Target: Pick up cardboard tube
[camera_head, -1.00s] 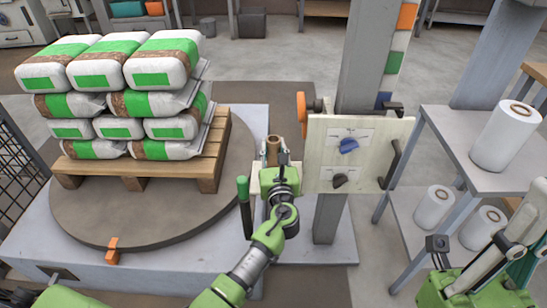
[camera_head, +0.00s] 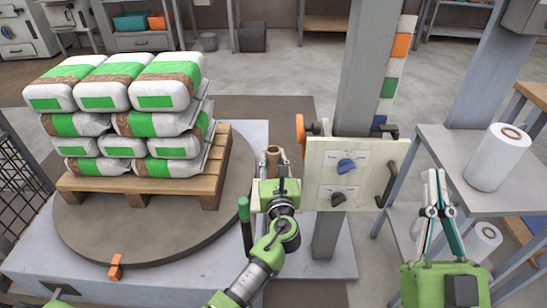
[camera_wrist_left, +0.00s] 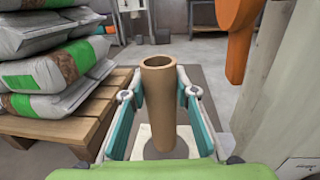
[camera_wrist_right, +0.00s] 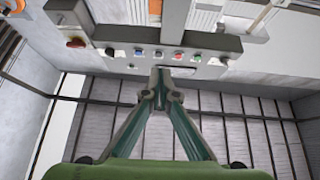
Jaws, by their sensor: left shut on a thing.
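A brown cardboard tube (camera_head: 272,157) stands upright beside the pallet, just left of the control panel. In the left wrist view the tube (camera_wrist_left: 158,100) is hollow and open at the top, with its lower end over a pale plate. My left gripper (camera_wrist_left: 158,84) has its fingers closed on both sides of the tube. In the head view the left gripper partly hides the tube's lower part. My right gripper (camera_head: 434,178) is raised at the right, near the shelf, its fingertips together and empty. Its closed fingers also show in the right wrist view (camera_wrist_right: 161,75).
A pallet (camera_head: 205,190) of white and green bags (camera_head: 160,95) sits on a round turntable (camera_head: 170,240) at left. A control panel (camera_head: 330,180) with two knobs is close right of the tube. A shelf (camera_head: 470,150) with white rolls (camera_head: 497,158) stands at right.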

